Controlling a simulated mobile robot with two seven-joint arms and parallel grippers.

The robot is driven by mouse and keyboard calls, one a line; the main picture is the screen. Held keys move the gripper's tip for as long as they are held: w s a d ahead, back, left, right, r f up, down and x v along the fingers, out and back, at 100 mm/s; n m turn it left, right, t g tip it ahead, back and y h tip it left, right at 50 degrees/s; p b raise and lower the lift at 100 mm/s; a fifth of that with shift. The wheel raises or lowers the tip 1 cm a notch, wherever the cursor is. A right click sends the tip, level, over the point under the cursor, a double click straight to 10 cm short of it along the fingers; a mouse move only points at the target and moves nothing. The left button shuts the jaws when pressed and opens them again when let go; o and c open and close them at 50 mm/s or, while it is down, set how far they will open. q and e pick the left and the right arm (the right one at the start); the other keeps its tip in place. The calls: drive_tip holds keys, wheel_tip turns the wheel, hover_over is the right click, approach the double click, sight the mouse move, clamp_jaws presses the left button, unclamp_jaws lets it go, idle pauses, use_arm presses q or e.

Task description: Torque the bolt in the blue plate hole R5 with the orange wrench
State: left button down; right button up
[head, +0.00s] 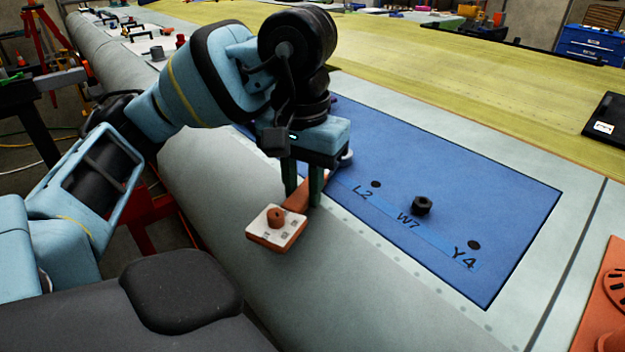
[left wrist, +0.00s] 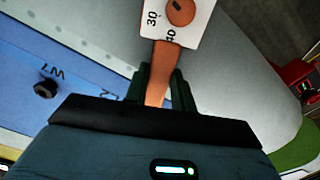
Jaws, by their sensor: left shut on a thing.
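My left gripper (head: 303,190) is shut on the orange wrench (head: 300,195). The wrench's square head, with a white dial face and an orange knob, sticks out over the pale wing skin. In the left wrist view the wrench (left wrist: 157,85) runs up between the fingers (left wrist: 160,88), and its dial shows 30 and 40. The blue plate (head: 400,155) lies right of the gripper, with labels L2, W7 and Y4 in view. A black bolt (head: 422,206) stands up by W7; it also shows in the left wrist view (left wrist: 46,89). R5 is not readable; the arm covers part of the plate. My right gripper is not in view.
Yellow-green panels (head: 450,60) cover the wing behind the plate. An orange object (head: 605,300) lies at the right edge, and a black case (head: 606,120) sits at the far right. A blue toolbox (head: 590,45) stands at the back. The plate's right half is mostly clear.

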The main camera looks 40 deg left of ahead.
sight(270, 181)
use_arm(q)
drive_tip(key=shift+s+a+m, duration=0.1)
drive_tip(key=shift+a+m, duration=0.15)
drive_tip(key=shift+m, duration=0.05)
drive_tip(key=shift+s+a+f+m, duration=0.1)
drive_tip(key=shift+a+m, duration=0.45)
drive_tip(key=shift+a, duration=0.15)
drive_tip(key=shift+s+a+f+m, duration=0.1)
drive_tip(key=shift+a+m, duration=0.45)
drive_tip(key=shift+a, duration=0.1)
drive_tip(key=shift+w+a+m, duration=0.1)
drive_tip(key=shift+a+m, duration=1.1)
drive_tip(key=shift+a, duration=0.1)
drive_tip(key=shift+w+a+m, duration=0.2)
drive_tip(key=shift+a+m, duration=0.45)
drive_tip(key=shift+w+a+m, duration=0.15)
drive_tip(key=shift+a+m, duration=0.5)
